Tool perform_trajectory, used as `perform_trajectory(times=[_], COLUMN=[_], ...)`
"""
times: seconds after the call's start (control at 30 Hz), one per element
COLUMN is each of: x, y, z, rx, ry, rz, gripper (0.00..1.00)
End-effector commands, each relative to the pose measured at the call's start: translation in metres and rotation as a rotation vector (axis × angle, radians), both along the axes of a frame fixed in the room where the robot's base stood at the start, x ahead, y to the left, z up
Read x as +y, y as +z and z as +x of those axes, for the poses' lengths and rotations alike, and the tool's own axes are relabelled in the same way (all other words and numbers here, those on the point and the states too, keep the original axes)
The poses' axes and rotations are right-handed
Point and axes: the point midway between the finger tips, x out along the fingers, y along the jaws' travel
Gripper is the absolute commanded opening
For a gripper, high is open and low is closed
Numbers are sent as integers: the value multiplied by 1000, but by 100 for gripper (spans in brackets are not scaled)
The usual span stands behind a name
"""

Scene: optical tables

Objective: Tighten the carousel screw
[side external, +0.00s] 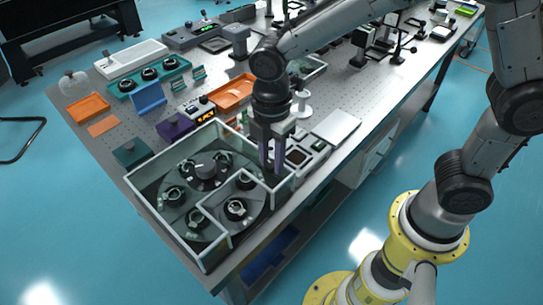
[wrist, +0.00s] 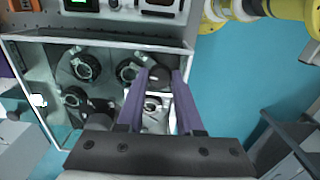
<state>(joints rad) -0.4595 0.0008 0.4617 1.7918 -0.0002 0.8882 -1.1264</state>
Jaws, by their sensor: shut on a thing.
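The carousel (side external: 216,222) is a dark round disc inside a low box with pale-rimmed clear walls. It carries several black round mounts with light clips, and a knobbed hub (side external: 205,169) stands on it. My gripper (side external: 271,171) points down at the box's right wall in the side view. In the wrist view its purple fingers (wrist: 161,73) are shut on a small dark piece (wrist: 158,73) between the tips. I cannot tell whether that piece is the carousel screw. Mounts show beyond and left of the fingers, such as one black ring (wrist: 87,68).
The box walls (side external: 150,212) stand up around the carousel. A purple block (side external: 174,127), an orange tray (side external: 233,93) and a white flat panel (side external: 336,126) lie nearby on the table. The table's front edge (side external: 300,196) runs close to the box.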

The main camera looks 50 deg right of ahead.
Motion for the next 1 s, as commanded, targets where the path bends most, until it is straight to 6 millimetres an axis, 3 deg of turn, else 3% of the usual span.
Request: perform_trajectory(times=[0.3, 0.8, 0.83, 1.0], x=[0, 0, 0, 0], y=[2, 2, 2, 1], z=[1, 1, 1, 1], rx=[-4, -5, -5, -3], ry=[107, 123, 123, 123], rz=[2, 2, 2, 2], gripper=[0, 0, 39, 66])
